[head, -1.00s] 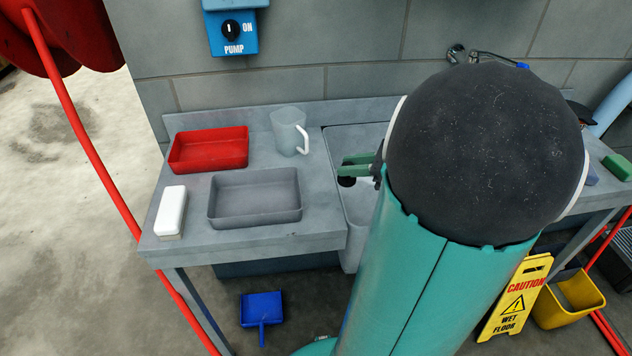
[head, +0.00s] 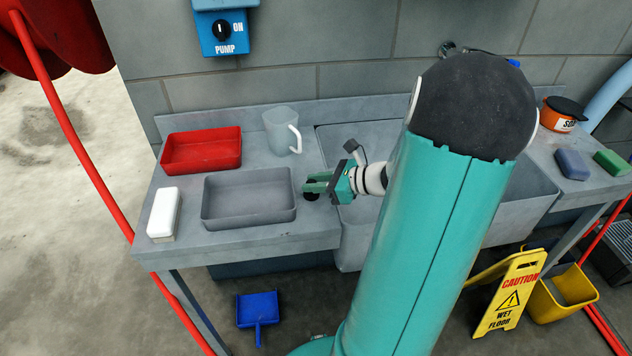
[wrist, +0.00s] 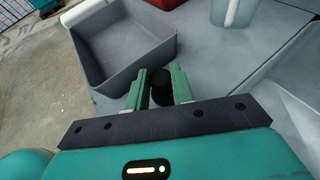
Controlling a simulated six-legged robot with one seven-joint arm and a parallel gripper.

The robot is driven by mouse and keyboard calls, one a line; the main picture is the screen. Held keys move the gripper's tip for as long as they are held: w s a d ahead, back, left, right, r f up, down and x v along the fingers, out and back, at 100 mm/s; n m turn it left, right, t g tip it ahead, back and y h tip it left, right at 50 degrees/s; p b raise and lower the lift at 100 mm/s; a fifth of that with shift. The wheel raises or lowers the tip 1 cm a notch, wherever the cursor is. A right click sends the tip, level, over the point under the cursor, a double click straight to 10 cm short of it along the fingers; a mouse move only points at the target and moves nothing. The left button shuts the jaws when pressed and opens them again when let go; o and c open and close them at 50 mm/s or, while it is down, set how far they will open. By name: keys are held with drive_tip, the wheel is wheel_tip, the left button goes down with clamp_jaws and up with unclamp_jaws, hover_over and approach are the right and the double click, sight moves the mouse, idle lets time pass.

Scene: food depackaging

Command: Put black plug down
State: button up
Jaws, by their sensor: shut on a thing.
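My gripper (head: 318,188) has green fingers and is shut on the black plug (head: 311,194). The gripper is at the counter's strip between the grey tray (head: 250,217) and the sink (head: 335,150). In the wrist view the black plug (wrist: 162,88) sits between the two fingertips (wrist: 160,90), right of the grey tray (wrist: 125,45). I cannot tell whether the plug touches the counter.
A red tray (head: 202,165) and a clear jug (head: 279,132) stand behind the grey tray. A white block (head: 164,212) lies at the left. Blue (head: 573,164) and green (head: 612,163) sponges lie right of the sink. Bare counter (head: 305,235) shows near the front edge.

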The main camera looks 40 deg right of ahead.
drive_tip(key=shift+f, duration=0.1)
drive_tip(key=o, duration=1)
